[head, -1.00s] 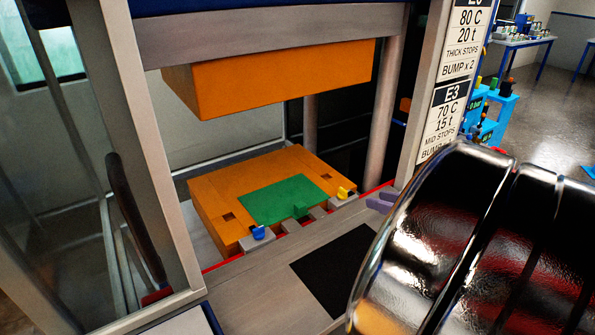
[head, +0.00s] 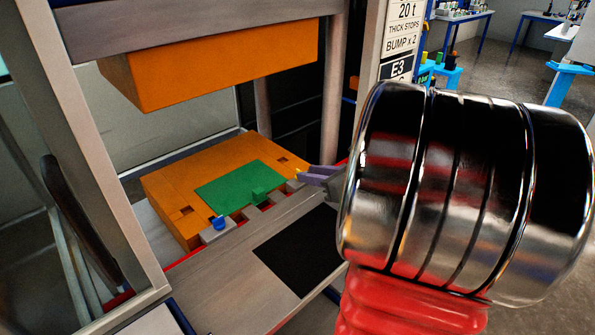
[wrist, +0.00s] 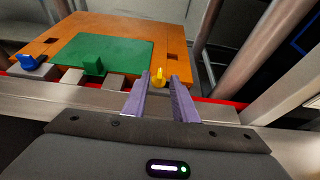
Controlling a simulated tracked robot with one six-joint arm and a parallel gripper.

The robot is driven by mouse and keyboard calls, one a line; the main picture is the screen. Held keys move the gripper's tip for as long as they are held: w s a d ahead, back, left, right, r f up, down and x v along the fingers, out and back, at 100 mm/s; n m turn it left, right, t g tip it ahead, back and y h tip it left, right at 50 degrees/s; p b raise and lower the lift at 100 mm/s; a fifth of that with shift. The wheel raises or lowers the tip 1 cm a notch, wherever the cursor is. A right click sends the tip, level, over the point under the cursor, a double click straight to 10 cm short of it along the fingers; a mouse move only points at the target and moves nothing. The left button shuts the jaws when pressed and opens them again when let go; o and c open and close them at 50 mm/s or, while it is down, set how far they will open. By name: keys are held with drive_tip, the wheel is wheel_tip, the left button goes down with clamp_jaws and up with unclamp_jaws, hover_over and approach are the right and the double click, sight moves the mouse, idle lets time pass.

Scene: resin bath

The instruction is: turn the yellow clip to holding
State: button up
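The yellow clip (wrist: 158,77) shows in the wrist view on a grey block at the front edge of the orange lower platen (wrist: 57,34). It stands upright between and just beyond my fingertips as seen there. My gripper (wrist: 161,76) is open, with two lilac fingers spread either side of the clip in the picture and nothing held. I cannot tell if a finger touches it. In the head view my gripper (head: 306,174) reaches the platen's right front corner, and its fingers hide most or all of the yellow clip.
A blue clip (head: 217,222) and a green tab (head: 260,194) lie left along the same edge. A green plate (head: 232,188) sits on the lower platen. The orange upper block (head: 220,65) hangs above with an open gap. A frame post (head: 105,150) stands left.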

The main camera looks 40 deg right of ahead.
drive_tip(key=shift+x, duration=2.3)
drive_tip(key=shift+c, duration=0.3)
clamp_jaws()
